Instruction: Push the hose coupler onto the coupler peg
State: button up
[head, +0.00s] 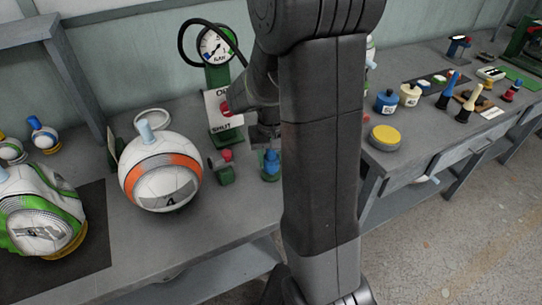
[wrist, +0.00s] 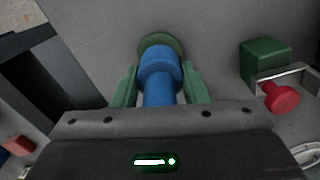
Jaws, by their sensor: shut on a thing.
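The blue hose coupler (wrist: 161,75) is between the two green fingers of my gripper (wrist: 160,86) in the wrist view. My gripper is shut on it. A round green base (wrist: 158,42) shows just beyond the coupler's far end. The peg itself is hidden by the coupler. In the head view the blue coupler (head: 271,157) is upright over the green base (head: 270,177) on the bench, with my gripper (head: 266,143) above it. I cannot tell how far down the coupler sits.
A green block with a red knob (head: 226,157) stands just left of the base. Further left is a white and orange ball (head: 160,180). A pressure gauge (head: 214,46) and a SHUT sign (head: 222,112) stand behind. My arm hides part of the bench's right side.

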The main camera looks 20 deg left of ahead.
jog(key=shift+f+b, duration=0.45)
jog(key=shift+f, duration=0.25)
jog(key=o, duration=1.2)
jog(key=shift+c, duration=0.2)
jog(key=shift+r, duration=0.1)
notch_tip(320, 180, up, 14)
jog(key=shift+f+p, duration=0.1)
jog(key=shift+p, duration=0.6)
notch_tip(320, 180, down, 14)
jog(key=shift+r+b, duration=0.1)
jog(key=shift+b, duration=0.55)
jog(key=shift+r, duration=0.25)
